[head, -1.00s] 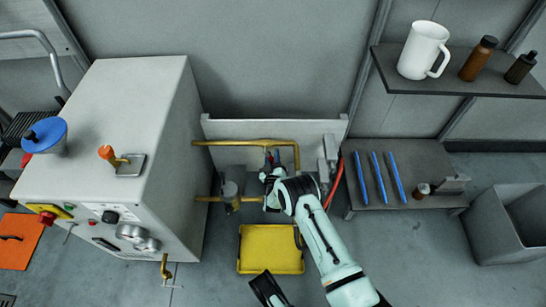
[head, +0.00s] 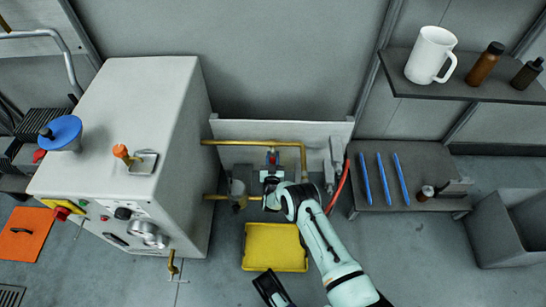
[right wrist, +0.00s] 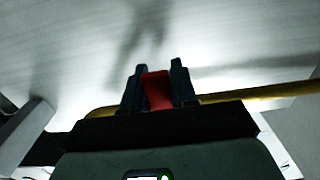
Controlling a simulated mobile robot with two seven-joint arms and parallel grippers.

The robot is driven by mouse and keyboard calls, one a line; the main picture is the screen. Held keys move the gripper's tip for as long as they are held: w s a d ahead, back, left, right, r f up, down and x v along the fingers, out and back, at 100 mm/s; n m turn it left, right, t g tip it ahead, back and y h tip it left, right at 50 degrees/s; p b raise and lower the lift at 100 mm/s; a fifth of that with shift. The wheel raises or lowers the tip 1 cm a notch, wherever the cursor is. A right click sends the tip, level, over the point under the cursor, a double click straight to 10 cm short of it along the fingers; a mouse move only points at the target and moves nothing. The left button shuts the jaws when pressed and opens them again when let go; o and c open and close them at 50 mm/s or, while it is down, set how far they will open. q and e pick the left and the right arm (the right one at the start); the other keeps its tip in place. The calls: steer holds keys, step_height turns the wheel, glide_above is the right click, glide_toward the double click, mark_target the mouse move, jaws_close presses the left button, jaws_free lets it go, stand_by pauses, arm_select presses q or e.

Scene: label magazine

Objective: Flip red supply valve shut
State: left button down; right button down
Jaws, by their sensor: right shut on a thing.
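The red supply valve handle (head: 273,158) sits by the brass pipe (head: 262,142) against the low pale panel, right of the white cabinet. My right gripper (head: 271,174) is at this handle. In the right wrist view, the red handle (right wrist: 157,91) stands between the two dark fingers of the right gripper (right wrist: 159,88), which are shut on it. The valve's body is mostly hidden by my gripper and wrist.
The white cabinet (head: 120,150) stands close on the left. A yellow tray (head: 274,248) lies on the floor below the pipes. A red hose (head: 339,188) and a shelf with blue rods (head: 382,179) are to the right. A grey bin (head: 490,228) stands far right.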

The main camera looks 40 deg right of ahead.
steer(key=shift+w+a, duration=0.1)
steer(key=shift+a, duration=0.05)
stand_by(0.3)
steer(key=c, duration=1)
jaws_free()
steer(key=shift+o, duration=0.2)
